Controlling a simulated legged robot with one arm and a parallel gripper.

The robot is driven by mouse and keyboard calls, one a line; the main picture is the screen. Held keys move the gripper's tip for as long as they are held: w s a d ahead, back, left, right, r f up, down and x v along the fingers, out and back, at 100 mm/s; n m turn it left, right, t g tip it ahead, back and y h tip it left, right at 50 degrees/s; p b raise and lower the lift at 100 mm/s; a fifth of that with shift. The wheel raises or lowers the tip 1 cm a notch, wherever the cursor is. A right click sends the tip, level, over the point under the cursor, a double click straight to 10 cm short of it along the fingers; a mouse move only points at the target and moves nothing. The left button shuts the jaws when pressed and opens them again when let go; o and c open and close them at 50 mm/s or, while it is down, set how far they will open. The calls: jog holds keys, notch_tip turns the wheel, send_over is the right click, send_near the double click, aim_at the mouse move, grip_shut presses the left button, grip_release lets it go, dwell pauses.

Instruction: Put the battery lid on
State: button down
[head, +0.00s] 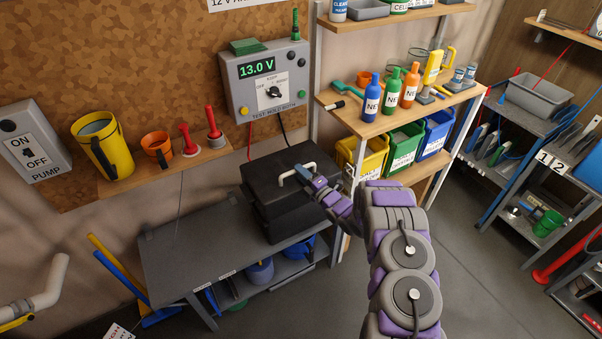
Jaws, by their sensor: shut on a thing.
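The black battery box (283,217) stands on the grey bench below the meter. A black lid (268,180) with a pale handle (291,172) is at the top of the box. It looks level, but I cannot tell whether it is fully seated or slightly above the box. My gripper (308,177) reaches in from the right and is shut on the lid's handle. The fingertips are small in view, and my gripper covers part of the lid's right side.
A meter reading 13.0 V (264,80) hangs above the box, with red and black cables below it. The grey bench (185,250) is clear to the left. A shelf (385,118) with bottles and bins stands close on the right. A wall ledge (190,162) holds jugs and red tools.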

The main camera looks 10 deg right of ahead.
jog(key=shift+f+b, duration=0.45)
jog(key=shift+f, duration=0.6)
jog(key=c, duration=1)
grip_release()
jog(key=shift+s+f, duration=0.1)
jog(key=p+v, duration=0.3)
jog(key=v, duration=1.4)
jog(key=shift+d, duration=0.15)
